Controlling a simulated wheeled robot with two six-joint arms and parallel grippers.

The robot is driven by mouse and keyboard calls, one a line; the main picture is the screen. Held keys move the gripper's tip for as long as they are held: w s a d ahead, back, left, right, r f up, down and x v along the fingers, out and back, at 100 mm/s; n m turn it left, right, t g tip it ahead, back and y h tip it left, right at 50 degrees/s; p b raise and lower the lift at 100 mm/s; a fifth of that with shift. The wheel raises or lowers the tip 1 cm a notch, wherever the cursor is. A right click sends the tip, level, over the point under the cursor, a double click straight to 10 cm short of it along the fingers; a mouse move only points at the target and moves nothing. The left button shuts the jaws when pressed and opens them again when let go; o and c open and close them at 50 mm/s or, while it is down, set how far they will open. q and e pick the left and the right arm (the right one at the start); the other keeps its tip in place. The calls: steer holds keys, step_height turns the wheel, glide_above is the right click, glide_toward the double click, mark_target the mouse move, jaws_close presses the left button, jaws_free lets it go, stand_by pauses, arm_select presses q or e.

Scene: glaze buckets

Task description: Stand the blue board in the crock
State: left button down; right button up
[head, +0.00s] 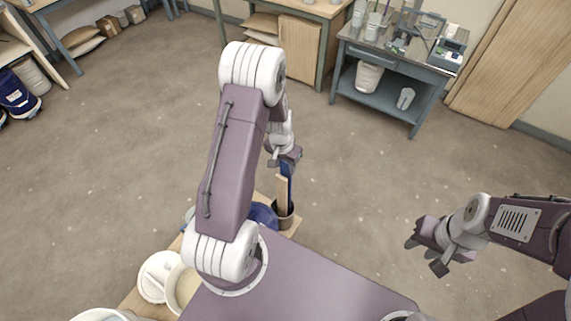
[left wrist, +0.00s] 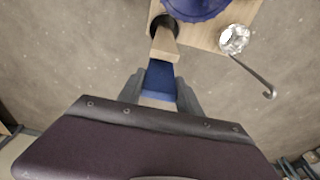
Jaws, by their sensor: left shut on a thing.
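My left gripper (head: 284,158) is shut on the blue board (head: 289,172), above the crock; the board also shows between its fingers in the left wrist view (left wrist: 160,75). The dark crock (head: 284,218) stands on a wooden board-like surface, and its mouth shows in the left wrist view (left wrist: 157,22). My right gripper (head: 425,254) is open and empty, off to the right.
A blue bucket (head: 263,214) stands just left of the crock, partly behind my arm. A shiny ladle-like tool (left wrist: 235,40) lies near it. A white lid (head: 156,270) and a pale bucket (head: 186,283) are at lower left.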

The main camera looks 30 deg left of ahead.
arm_select(q)
steer(key=shift+f+b, duration=1.5)
steer(key=shift+f, duration=0.35)
steer(key=c, duration=0.7)
jaws_free()
steer(key=shift+c, duration=0.5)
